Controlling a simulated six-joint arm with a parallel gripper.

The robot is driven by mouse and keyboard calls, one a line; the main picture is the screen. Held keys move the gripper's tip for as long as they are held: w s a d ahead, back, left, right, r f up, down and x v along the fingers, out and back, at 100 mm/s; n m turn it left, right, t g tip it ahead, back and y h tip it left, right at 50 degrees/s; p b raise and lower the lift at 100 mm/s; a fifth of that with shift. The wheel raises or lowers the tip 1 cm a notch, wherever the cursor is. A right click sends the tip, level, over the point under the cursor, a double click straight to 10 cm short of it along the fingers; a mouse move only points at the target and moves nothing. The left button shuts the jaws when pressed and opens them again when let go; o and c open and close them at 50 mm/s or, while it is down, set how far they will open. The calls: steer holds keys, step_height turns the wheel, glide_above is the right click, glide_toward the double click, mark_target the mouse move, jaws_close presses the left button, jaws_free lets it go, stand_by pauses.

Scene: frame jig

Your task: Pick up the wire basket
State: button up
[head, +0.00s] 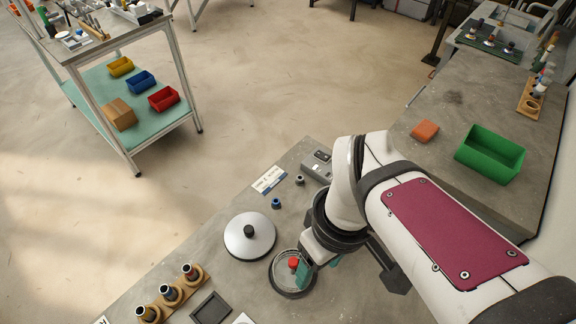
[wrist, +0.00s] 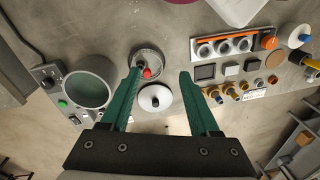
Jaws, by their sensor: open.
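A round, shallow dish with a grey rim and a red knob, which looks like the wire basket (head: 281,276), rests on the grey bench; its mesh is too small to make out. It also shows in the wrist view (wrist: 148,57), near the tip of the left finger. My gripper (head: 317,268) is above the bench by the basket, and one teal finger covers part of it in the head view. In the wrist view my gripper (wrist: 158,74) has its fingers wide apart with nothing held. The red knob lies between them in the picture, nearer the left finger.
A silver lid with a black knob (head: 249,236) lies beside the basket. A grey round pot (wrist: 88,91) stands left in the wrist view. A wooden rack (head: 172,294) with several bottles is at the front. A green bin (head: 489,154) stands on the right bench.

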mark_target(293, 261)
steer(key=w+a+f+n+h, duration=0.2)
steer(key=w+n, duration=0.6)
steer(key=n, duration=1.3)
steer(key=shift+y, duration=0.4)
steer(key=f, duration=1)
steer(key=s+a+f, duration=0.1)
steer(key=f, duration=0.4)
steer(key=shift+w, duration=0.1)
jaws_close()
